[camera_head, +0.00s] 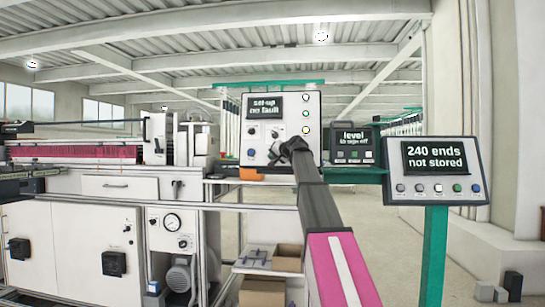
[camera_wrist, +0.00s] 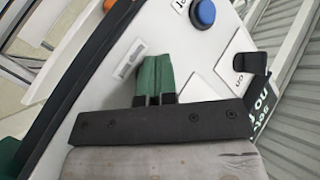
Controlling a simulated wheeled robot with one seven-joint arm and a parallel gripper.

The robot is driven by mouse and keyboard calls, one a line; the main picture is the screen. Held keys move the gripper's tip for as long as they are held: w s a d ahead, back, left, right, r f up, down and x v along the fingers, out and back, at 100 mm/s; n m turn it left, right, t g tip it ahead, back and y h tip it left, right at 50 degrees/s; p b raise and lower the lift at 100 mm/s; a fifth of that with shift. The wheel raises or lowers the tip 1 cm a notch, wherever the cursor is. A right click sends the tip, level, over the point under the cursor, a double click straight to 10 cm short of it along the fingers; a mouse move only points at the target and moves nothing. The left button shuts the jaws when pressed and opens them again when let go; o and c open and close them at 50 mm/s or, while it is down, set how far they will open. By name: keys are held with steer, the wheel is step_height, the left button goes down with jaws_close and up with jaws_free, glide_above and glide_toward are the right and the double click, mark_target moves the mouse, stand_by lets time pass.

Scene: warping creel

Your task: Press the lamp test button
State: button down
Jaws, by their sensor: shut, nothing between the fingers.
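The white control panel (camera_head: 259,153) has a black screen reading "set-up no fault" and several small lamps or buttons down its right side. In the wrist view, a blue round button (camera_wrist: 203,13) stands on the white panel face, above and right of my fingertips, apart from them. No label reading "lamp test" is legible, so I cannot tell which button it is. My gripper (camera_wrist: 153,72) has its green fingers together and empty, in front of the panel beside a small pale label plate (camera_wrist: 130,60). The fingers hide part of the panel. In the head view my gripper (camera_head: 290,148) covers the panel's lower right.
A dark box with a "level" screen (camera_head: 353,138) stands right of the panel. Further right, a tilted console (camera_head: 436,168) reading "240 ends not stored" stands on a green post. White cabinets (camera_head: 76,240) fill the left. A black switch (camera_wrist: 251,63) protrudes from the panel.

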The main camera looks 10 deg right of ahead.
stand_by(0.5)
steer(key=shift+s+a+r, duration=0.15)
steer(key=shift+s+a, duration=0.1)
steer(key=shift+s, duration=0.5)
steer(key=shift+s, duration=0.15)
steer(key=s, duration=0.1)
steer(key=s+a, duration=0.1)
steer(key=s, duration=0.2)
steer(key=shift+s+a+r, duration=0.25)
steer(key=shift+r, duration=0.05)
stand_by(0.5)
